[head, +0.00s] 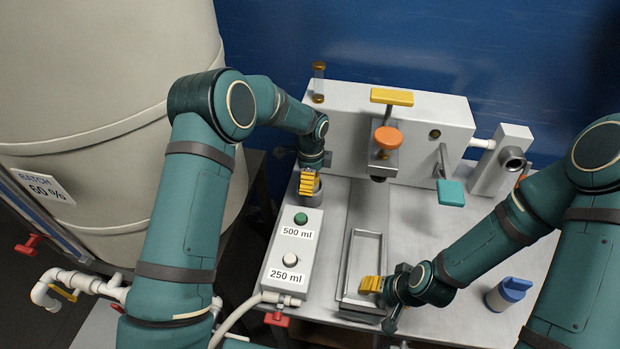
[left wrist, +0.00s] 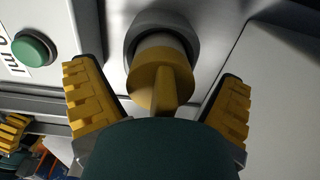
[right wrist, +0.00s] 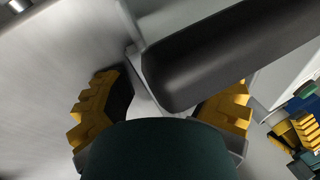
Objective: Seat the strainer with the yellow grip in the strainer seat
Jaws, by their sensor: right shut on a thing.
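The strainer's yellow grip (left wrist: 160,80) shows in the left wrist view, on a pale round body that runs into a grey ring (left wrist: 190,25), which looks like the strainer seat. How deep the body sits I cannot tell. My left gripper (head: 308,183) is open; its fingers (left wrist: 157,95) stand on either side of the grip with gaps. In the head view it is above a short grey cylinder (head: 304,198) that it partly hides. My right gripper (head: 372,284) is at the metal trough (head: 350,262), shut on a dark grey bar (right wrist: 220,55).
A button box (head: 283,262) labelled 500 ml and 250 ml stands left of the trough. A white housing (head: 345,100) with an orange knob (head: 386,137) stands behind. A teal paddle (head: 451,193) and a blue-capped bottle (head: 509,294) are at right. The bench between them is clear.

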